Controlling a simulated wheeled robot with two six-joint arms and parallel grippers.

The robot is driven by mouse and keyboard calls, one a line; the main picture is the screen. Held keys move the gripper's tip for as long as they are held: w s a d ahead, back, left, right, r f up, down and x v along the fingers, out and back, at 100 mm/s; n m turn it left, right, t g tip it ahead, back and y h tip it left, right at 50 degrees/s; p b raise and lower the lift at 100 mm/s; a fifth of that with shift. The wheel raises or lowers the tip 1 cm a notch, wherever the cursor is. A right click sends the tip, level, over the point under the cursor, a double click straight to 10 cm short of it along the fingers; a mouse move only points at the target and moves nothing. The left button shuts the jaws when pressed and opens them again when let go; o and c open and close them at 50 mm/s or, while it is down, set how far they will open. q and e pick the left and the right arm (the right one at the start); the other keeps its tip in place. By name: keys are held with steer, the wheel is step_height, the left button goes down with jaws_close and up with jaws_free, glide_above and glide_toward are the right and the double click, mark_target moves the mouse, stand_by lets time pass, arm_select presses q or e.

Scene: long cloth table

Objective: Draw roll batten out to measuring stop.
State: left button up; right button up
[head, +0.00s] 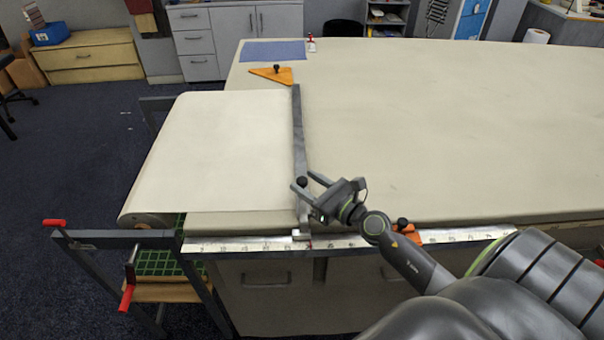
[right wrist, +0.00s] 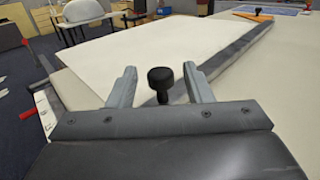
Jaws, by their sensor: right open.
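The roll batten (head: 298,130) is a long grey bar lying along the right edge of the pale cloth (head: 215,140) on the table. It also shows in the right wrist view (right wrist: 232,52). A black knob (head: 302,182) stands on its near part. My right gripper (head: 301,180) is open, with its two fingers on either side of this knob (right wrist: 160,80); I cannot tell whether they touch it. An orange piece with a black knob, apparently the measuring stop (head: 407,232), sits on the front ruler, right of the batten and partly behind my arm. My left gripper is out of view.
The ruler (head: 260,244) runs along the table's front edge. The roll stand (head: 100,240) with red handles is at the left end. An orange triangle (head: 270,75) and a blue mat (head: 272,52) lie at the far side. The tabletop right of the batten (head: 450,120) is clear.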

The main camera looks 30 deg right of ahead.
steer(key=shift+x, duration=1.15)
steer(key=shift+c, duration=0.5)
jaws_close()
